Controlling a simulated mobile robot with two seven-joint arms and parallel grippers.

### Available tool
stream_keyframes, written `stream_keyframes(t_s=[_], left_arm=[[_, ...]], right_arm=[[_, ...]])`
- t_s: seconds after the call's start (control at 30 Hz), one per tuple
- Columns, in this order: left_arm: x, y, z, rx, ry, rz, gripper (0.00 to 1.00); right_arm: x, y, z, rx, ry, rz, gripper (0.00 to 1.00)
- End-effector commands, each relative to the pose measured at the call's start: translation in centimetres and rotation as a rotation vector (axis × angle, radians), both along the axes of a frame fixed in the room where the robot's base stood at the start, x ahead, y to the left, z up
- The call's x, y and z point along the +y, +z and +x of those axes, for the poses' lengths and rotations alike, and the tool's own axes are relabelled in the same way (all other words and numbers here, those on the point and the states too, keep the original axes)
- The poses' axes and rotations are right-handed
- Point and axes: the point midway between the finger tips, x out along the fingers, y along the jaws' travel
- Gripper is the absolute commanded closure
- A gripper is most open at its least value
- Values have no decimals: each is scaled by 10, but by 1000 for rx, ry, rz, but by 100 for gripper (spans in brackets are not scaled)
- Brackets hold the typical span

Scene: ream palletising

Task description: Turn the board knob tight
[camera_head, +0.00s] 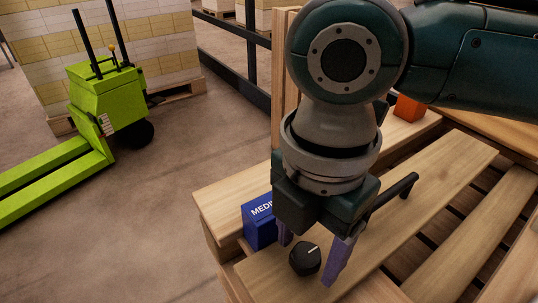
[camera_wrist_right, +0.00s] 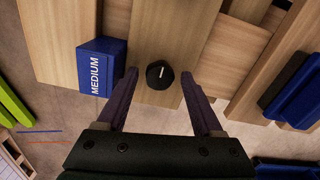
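The board knob (camera_head: 305,259) is black and round with a white pointer line, and sits on a wooden plank of the pallet-like structure. It also shows in the right wrist view (camera_wrist_right: 158,75). My right gripper (camera_head: 307,262) points down over it, open, with one purple finger on each side of the knob. In the right wrist view (camera_wrist_right: 160,77) gaps show between the knob and both fingers. Whether the tips are level with the knob is hard to tell. My left gripper is in neither view.
A blue box marked MEDIUM (camera_wrist_right: 102,65) stands close beside the left finger. An orange block (camera_head: 408,108) sits on the planks behind. A green pallet truck (camera_head: 105,100) and stacked pallet load (camera_head: 160,40) stand on the floor at left. Open floor (camera_head: 180,150) lies between.

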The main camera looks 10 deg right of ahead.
Motion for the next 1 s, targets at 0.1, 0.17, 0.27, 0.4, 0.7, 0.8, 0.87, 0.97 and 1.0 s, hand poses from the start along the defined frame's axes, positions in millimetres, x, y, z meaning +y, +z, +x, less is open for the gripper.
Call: stream_keyframes(t_s=[0.1, 0.17, 0.27, 0.4, 0.7, 0.8, 0.87, 0.97, 1.0], left_arm=[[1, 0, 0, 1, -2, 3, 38], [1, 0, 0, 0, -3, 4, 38], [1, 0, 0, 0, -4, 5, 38], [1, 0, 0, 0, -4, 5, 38], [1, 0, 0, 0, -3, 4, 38], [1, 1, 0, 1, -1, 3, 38], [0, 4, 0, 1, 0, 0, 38], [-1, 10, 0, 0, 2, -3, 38], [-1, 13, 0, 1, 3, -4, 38]], right_arm=[[0, 0, 0, 0, 0, 0, 47], [0, 0, 0, 0, 0, 0, 53], [0, 0, 0, 0, 0, 0, 65], [0, 0, 0, 0, 0, 0, 80], [0, 1, 0, -1, 0, 0, 100], [0, 1, 0, 0, -5, 0, 100], [0, 2, 0, 0, -13, 0, 100], [0, 3, 0, 1, -38, 0, 100], [0, 4, 0, 1, -54, 0, 100]])
